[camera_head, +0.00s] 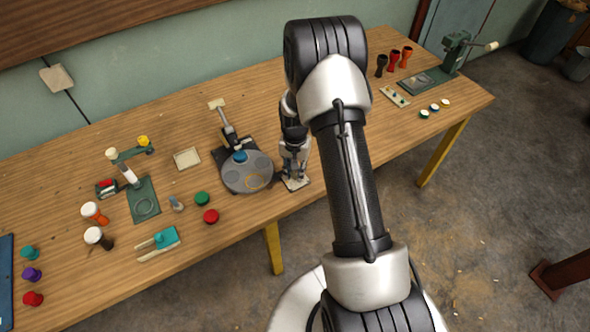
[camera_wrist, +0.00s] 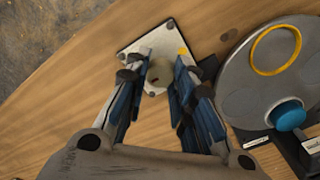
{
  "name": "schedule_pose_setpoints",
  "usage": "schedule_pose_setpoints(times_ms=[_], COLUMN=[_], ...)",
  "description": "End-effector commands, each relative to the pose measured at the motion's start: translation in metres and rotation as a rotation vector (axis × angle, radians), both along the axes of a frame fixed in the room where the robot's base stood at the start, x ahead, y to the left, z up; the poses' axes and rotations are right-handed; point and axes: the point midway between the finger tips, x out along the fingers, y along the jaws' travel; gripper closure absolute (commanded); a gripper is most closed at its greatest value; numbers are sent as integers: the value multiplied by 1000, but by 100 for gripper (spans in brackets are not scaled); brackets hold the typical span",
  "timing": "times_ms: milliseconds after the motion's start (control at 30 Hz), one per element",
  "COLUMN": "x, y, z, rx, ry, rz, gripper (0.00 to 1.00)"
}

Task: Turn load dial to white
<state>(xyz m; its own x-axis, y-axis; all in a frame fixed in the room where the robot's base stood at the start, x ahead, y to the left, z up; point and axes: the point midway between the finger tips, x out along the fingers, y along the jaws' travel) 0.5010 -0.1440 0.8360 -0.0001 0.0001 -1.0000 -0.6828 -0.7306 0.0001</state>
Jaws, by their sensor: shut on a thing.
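The load dial is a small pale square plate (camera_wrist: 137,46) with a round beige knob (camera_wrist: 157,75) at its middle. A yellow mark (camera_wrist: 182,50) shows on the plate, with dark and grey spots near its corners. I cannot tell from here which mark the knob points to. The plate also shows in the head view (camera_head: 297,185), at the table's front edge. My gripper (camera_wrist: 158,85) points down over the plate, its two fingers shut on the knob from both sides. In the head view my gripper (camera_head: 294,172) and arm hide part of the dial.
A grey round turntable (camera_head: 247,176) with a yellow ring and blue knob (camera_head: 240,156) stands close left of the dial. Green (camera_head: 202,198) and red (camera_head: 211,216) pucks lie farther left. Cups, drums and a green press (camera_head: 456,50) stand at the right. The table right of my gripper looks clear.

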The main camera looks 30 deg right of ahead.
Motion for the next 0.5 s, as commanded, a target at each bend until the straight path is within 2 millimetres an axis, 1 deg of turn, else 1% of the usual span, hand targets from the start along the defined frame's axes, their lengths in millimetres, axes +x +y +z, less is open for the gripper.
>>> schedule_pose_setpoints(times_ms=[467, 500], x=[0, 0], y=[0, 0], z=[0, 0], rx=[0, 0], ry=[-1, -1], rz=[-17, -17], gripper=[100, 76])
